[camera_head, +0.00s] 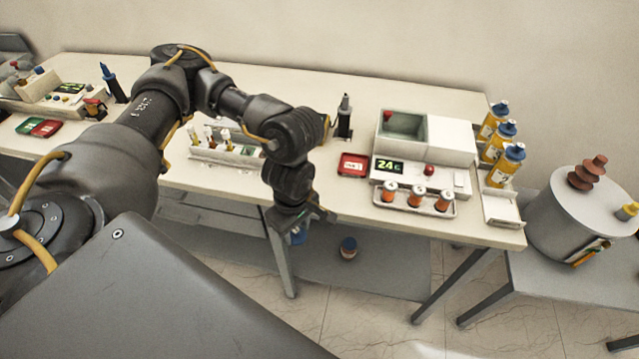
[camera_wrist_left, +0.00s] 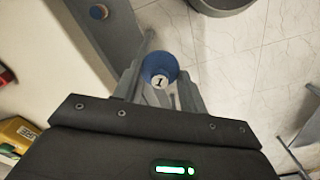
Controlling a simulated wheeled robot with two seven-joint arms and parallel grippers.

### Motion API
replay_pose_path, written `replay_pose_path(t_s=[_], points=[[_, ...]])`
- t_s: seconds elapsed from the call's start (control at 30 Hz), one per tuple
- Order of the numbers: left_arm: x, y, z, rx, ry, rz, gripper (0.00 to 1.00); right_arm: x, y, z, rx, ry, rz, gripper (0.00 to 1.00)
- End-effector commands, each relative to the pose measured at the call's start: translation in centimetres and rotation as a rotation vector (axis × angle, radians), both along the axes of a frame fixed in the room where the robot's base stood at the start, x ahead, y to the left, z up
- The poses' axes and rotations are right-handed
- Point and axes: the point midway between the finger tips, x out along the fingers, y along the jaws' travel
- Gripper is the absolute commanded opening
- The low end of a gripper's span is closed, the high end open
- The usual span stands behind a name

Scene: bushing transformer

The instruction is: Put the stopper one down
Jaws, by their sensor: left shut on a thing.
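A second blue and brown stopper (camera_head: 348,248) stands on the grey lower shelf (camera_head: 385,272), apart from the gripper. My right gripper is in neither view.
A grey transformer drum (camera_head: 570,225) stands at right. The shelf right of the second stopper is clear.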

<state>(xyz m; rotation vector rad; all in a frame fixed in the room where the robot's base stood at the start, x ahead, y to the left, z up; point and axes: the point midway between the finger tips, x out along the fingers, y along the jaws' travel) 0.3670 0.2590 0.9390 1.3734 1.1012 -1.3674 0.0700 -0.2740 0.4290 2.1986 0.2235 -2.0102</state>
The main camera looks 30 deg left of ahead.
Motion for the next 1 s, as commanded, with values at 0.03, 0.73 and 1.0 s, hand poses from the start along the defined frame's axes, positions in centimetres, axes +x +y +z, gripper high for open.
replay_pose_path(t_s=[0.03, 0.73, 1.0], points=[[0.9, -0.6, 0.8, 0.002, -0.007, -0.055, 0.21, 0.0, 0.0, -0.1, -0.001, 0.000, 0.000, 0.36], [6.3, -3.8, 11.2, -0.004, 0.003, 0.295, 0.21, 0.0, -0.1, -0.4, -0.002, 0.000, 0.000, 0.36], [5.5, -3.3, 12.0, -0.003, 0.001, 0.913, 0.21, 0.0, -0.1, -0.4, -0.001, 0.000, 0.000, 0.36]])
